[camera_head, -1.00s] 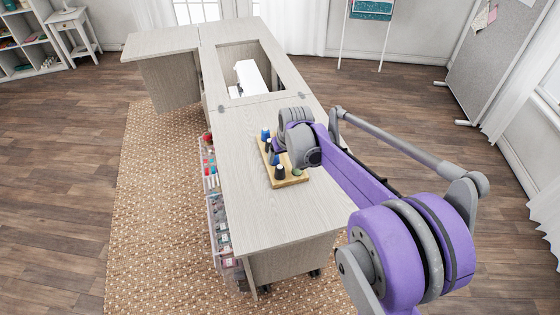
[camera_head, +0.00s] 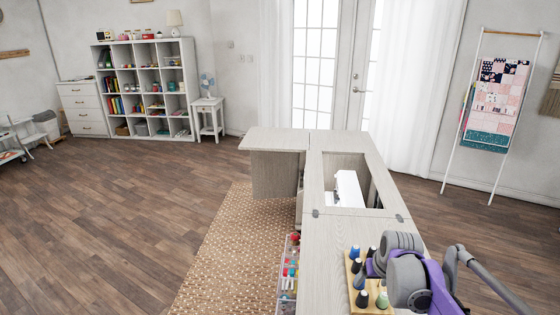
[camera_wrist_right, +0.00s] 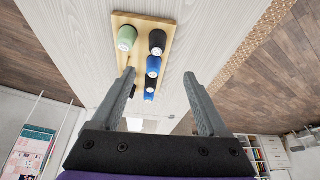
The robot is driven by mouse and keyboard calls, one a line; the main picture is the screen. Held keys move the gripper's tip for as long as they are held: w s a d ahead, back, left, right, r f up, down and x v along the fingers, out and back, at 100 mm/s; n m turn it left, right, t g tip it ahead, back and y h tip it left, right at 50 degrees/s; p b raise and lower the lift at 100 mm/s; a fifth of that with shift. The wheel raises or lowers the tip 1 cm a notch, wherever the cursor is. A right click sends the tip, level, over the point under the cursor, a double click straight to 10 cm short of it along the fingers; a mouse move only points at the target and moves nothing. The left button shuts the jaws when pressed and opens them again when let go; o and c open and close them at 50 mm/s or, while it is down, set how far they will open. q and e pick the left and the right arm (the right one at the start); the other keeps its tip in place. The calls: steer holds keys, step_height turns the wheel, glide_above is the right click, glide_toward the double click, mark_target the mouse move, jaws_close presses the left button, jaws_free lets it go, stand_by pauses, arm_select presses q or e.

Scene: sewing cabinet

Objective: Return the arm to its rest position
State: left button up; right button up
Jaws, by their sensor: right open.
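My right arm (camera_head: 425,285) comes in at the lower right of the head view, its grey wrist beside the spool board. Its fingers are hidden there. In the right wrist view my right gripper (camera_wrist_right: 159,78) is open, with two grey fingers spread wide and nothing seen held between them. The wooden spool board (camera_wrist_right: 141,19) lies on the pale cabinet top beyond the fingertips. It carries a green spool (camera_wrist_right: 127,38), a black spool (camera_wrist_right: 157,41) and blue spools (camera_wrist_right: 153,66). Whether a finger touches the board cannot be told. My left gripper is not in view.
The sewing cabinet (camera_head: 335,235) has an opening with a white machine (camera_head: 348,188) in it. A drawer of coloured items (camera_head: 290,262) hangs on its left side, over a woven rug (camera_head: 235,245). A quilt rack (camera_head: 497,110) stands right. The wooden floor at left is clear.

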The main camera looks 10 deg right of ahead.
steer(key=s+a+p, duration=0.1)
steer(key=s+a, duration=0.3)
steer(key=s, duration=0.4)
steer(key=s+a+f+n+p, duration=0.1)
steer(key=s+a, duration=0.4)
steer(key=s, duration=0.3)
steer(key=s+a+p, duration=0.1)
steer(key=s+a, duration=0.3)
steer(key=s, duration=0.4)
steer(key=shift+s+a+f+n+t+y+p, duration=0.2)
steer(key=shift+a+f+n+t+y+p, duration=0.1)
steer(key=shift+a+n+t+y, duration=0.1)
steer(key=shift+o, duration=0.4)
steer(key=shift+w+d, duration=0.1)
steer(key=shift+w, duration=0.05)
